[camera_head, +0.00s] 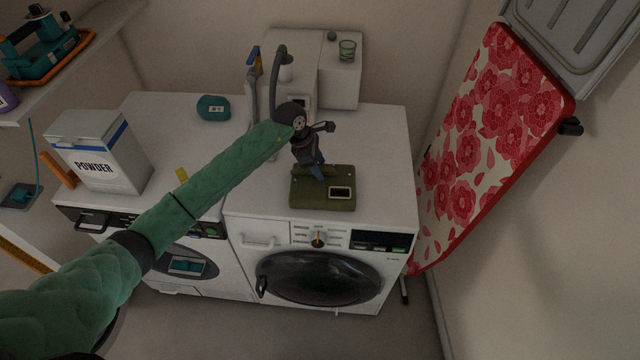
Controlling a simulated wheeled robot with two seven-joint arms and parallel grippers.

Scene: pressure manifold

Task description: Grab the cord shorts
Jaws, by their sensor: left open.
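An olive-green folded item (323,201) with a pale-framed dark patch lies on top of the right-hand machine near its front edge; it looks like the cord shorts. My left arm reaches in from the lower left. My left gripper (316,174) is open and points down over the back part of the olive item, hiding some of it. I cannot tell whether the fingertips touch it. My right gripper is not in view.
The white washing machine (385,175) stands beside another white machine (150,215). A powder box (96,160) and a teal item (213,107) sit on the left machine. White containers (340,80) stand behind. A red floral ironing board (490,130) leans at the right.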

